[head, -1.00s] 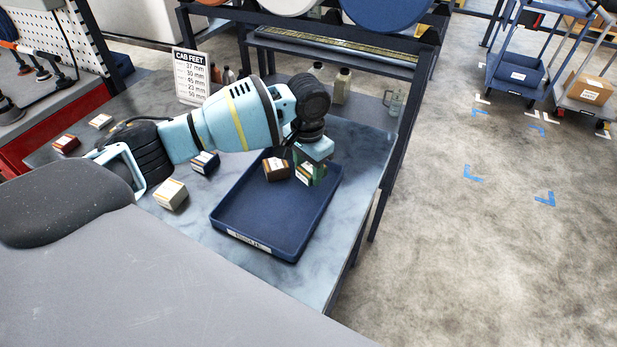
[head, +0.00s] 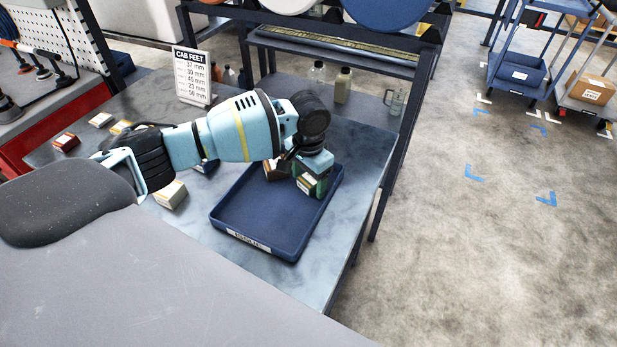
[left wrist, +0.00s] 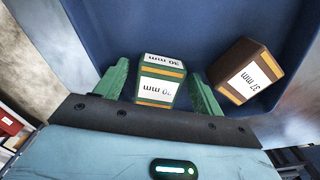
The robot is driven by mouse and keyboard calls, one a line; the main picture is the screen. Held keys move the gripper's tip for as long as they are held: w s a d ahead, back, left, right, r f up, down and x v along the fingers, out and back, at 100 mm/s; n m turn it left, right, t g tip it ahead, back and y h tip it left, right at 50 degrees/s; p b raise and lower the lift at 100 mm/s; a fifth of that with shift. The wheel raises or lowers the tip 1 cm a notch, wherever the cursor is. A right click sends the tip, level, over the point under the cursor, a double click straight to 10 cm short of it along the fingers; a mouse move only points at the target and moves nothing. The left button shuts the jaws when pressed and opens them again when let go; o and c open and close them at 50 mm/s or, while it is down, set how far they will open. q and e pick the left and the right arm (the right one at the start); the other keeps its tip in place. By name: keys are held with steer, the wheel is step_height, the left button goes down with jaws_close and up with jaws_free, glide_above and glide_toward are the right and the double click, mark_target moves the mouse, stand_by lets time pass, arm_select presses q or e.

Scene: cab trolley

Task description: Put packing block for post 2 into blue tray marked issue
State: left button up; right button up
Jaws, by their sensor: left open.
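The green packing block marked 30 mm (left wrist: 156,90) sits in the blue tray (head: 252,222), near its far right corner; it also shows in the head view (head: 307,184). The sign's second line reads 30 mm. My left gripper (left wrist: 159,70) is open, its green fingers on either side of this block with small gaps showing. In the head view, the left gripper (head: 312,174) is low over the tray's far end and partly hides the block. The tray's front label is too blurred to read. My right gripper is not in view.
A brown block marked 37 mm (left wrist: 247,75) lies in the tray beside the green one. The CAB FEET sign (head: 192,76) stands behind. A cream block (head: 171,195), a red block (head: 66,143) and others are on the table (head: 185,230). The tray's near half is empty.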

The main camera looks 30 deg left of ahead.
mark_target(309, 180)
arm_select(q)
step_height(309, 180, up, 12)
steer(key=p, duration=0.1)
steer(key=shift+r, duration=0.15)
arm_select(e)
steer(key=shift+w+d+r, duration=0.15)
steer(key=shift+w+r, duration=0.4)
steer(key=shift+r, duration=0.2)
